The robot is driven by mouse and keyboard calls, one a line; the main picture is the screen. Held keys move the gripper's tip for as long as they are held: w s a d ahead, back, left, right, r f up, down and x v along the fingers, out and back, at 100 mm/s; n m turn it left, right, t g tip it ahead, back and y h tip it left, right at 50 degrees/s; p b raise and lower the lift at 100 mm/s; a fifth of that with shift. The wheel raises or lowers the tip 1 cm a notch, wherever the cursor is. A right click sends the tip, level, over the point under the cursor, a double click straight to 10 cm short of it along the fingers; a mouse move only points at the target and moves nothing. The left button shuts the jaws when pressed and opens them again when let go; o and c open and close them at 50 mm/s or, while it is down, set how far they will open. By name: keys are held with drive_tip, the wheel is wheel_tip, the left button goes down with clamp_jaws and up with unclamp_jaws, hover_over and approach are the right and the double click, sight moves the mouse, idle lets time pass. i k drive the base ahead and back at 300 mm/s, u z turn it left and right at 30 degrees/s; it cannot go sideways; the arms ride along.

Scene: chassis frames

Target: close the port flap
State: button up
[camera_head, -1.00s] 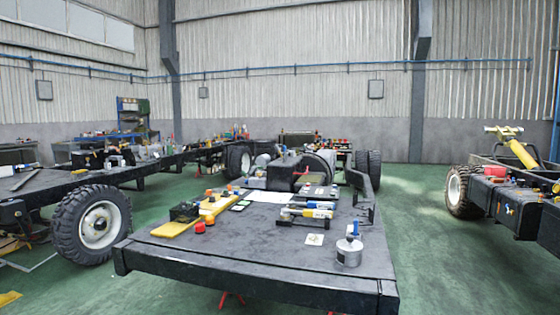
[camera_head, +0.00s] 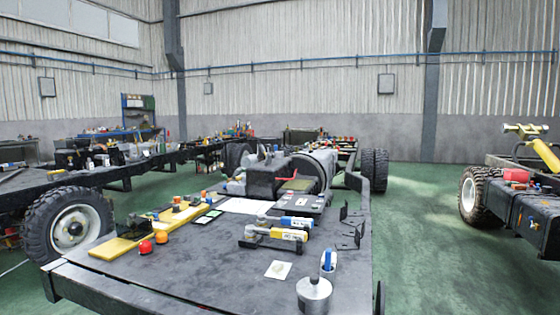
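I cannot pick out a port flap in the head view; any flap on the chassis frames is too small or hidden to tell. The nearest chassis frame carries a flat dark deck (camera_head: 215,265) that fills the lower middle of the view. A black box-like unit (camera_head: 262,180) stands at the far end of this deck, with a large dark rounded part (camera_head: 318,168) beside it. My gripper and arm are not in view.
On the deck are a silver can (camera_head: 314,294), a yellow board (camera_head: 128,245), red knobs (camera_head: 146,247), a white card (camera_head: 278,269) and tubes on a rack (camera_head: 275,235). Other chassis stand left (camera_head: 70,228) and right (camera_head: 510,195). Green floor (camera_head: 425,250) is clear right of the deck.

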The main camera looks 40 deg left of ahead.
sight(268, 156)
drive_tip(key=z, duration=0.05)
drive_tip(key=i, duration=2.65)
drive_tip(key=u, duration=2.8)
drive_tip(key=i, duration=0.55)
drive_tip(key=u, duration=0.05)
